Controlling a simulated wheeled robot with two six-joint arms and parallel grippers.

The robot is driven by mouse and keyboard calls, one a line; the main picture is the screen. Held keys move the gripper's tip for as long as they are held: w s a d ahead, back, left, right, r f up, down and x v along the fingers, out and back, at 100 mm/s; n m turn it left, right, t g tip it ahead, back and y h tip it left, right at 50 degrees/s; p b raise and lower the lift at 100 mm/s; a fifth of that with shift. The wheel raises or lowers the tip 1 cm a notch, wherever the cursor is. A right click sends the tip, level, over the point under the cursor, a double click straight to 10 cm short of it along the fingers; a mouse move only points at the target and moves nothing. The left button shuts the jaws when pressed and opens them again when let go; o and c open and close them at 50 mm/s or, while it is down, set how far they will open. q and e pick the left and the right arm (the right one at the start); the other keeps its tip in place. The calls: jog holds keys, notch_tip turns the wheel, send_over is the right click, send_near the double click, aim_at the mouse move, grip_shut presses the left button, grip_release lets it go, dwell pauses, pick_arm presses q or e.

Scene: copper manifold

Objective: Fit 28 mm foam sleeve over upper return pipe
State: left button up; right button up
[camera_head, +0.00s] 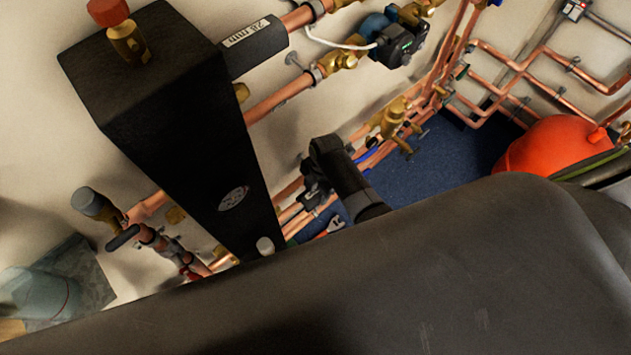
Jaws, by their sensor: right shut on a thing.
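A black foam sleeve (254,48) with a white "28 mm" label sits at the upper copper pipe (303,17), against the right side of a tall black block (170,100). My right gripper (316,184) shows small and dark among the lower pipes, well below the sleeve. It is partly hidden by my own wrist. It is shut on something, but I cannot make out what. A second copper pipe (276,101) below the sleeve is bare between the block and a brass valve (341,61). My left gripper is not in view.
A pump with a dark control box (398,46) and brass valves (391,117) stand right of the block. Copper pipes (505,84) run along the wall. A red-orange vessel (549,146) is at the right. My own large arm link covers the bottom of the view.

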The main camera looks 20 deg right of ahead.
jog(key=shift+s+d+r, duration=0.1)
jog(key=shift+s+r, duration=0.05)
jog(key=shift+s, duration=0.45)
jog(key=shift+f, duration=0.25)
jog(key=shift+w+f, duration=0.15)
jog(key=shift+w, duration=0.1)
jog(key=w+b, duration=0.1)
jog(key=a+b, duration=0.1)
jog(key=w+b, duration=0.1)
jog(key=shift+w+a+f, duration=0.15)
jog(key=shift+w+f, duration=0.2)
jog(key=b, duration=0.8)
send_over(297, 182)
jog(key=shift+w+f, duration=0.1)
jog(key=shift+f, duration=0.55)
notch_tip(297, 182, down, 2)
jog(key=b, duration=0.2)
jog(key=shift+b, duration=0.4)
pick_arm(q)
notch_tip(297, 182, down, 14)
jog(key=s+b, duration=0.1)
pick_arm(e)
jog(key=shift+f, duration=1.35)
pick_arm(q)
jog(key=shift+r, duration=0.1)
pick_arm(e)
jog(key=shift+f, duration=0.2)
